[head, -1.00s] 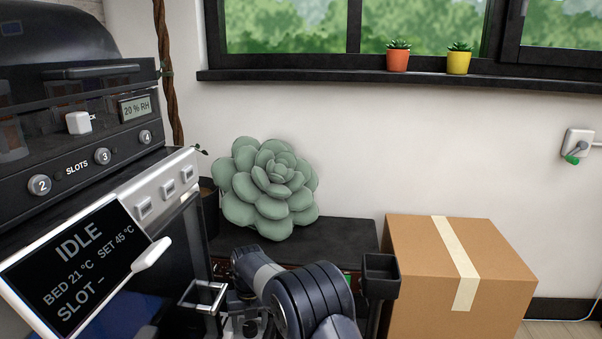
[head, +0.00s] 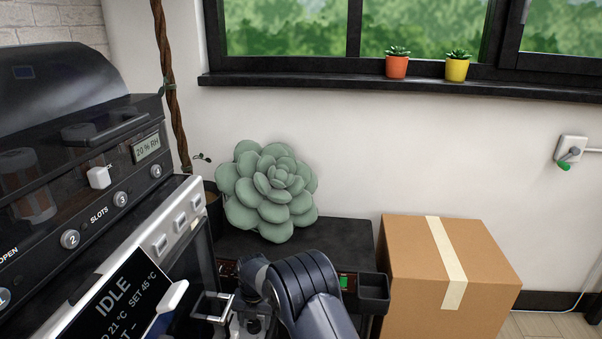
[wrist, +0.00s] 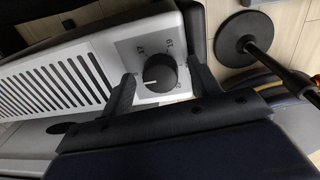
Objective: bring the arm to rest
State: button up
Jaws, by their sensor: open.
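My gripper (wrist: 163,80) is open in the wrist view, its two dark fingers spread apart. A dark round knob (wrist: 160,73) on a pale panel shows between the fingers. The picture does not tell whether the fingers touch it; nothing is seen held. In the head view my dark arm reaches in from the bottom edge, beside the printer-like machine (head: 95,170). The fingers are not clearly seen there.
A screen reading IDLE (head: 115,300) is at lower left. A green succulent-shaped cushion (head: 268,190) sits on a black cabinet (head: 340,235) behind my arm. A cardboard box (head: 410,270) stands right of it. A round-based stand (wrist: 236,38) is on the floor.

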jog(key=shift+m, duration=1.2)
jog(key=m, duration=0.4)
jog(key=shift+s+d, duration=0.1)
jog(key=m, duration=0.3)
jog(key=shift+m+t, duration=0.3)
jog(key=shift+m, duration=0.1)
jog(key=shift+s+m, duration=0.1)
jog(key=shift+m, duration=1.6)
